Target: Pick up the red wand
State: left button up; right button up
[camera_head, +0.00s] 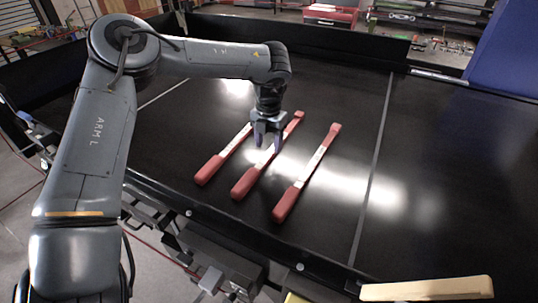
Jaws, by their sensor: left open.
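Three wands with red ends and pale middle sections lie side by side on the black conveyor, all slanting the same way. They are the left wand (210,169), the middle wand (245,183) and the right wand (289,201). My left gripper (267,143) points down with open jaws over the upper part of the middle wand. It covers part of that wand and the far end of the left wand. I cannot tell how high the fingertips are above the wands. My right gripper is not in view.
The black conveyor belt (440,190) has low dark side walls and is clear to the right of the wands. A pale wooden-looking bar (428,289) shows at the lower right. A blue panel (508,55) stands at the upper right. A red toolbox (330,15) is in the background.

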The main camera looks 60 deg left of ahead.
aim_at(269, 154)
pick_arm(q)
jog(key=shift+w+a+f+p, duration=0.1)
jog(key=shift+a+f+p, duration=0.1)
jog(key=shift+f, duration=0.95)
jog(key=shift+w+a+f+p, duration=0.1)
jog(key=shift+a+f+p, duration=0.05)
jog(key=shift+f, duration=1)
grip_shut()
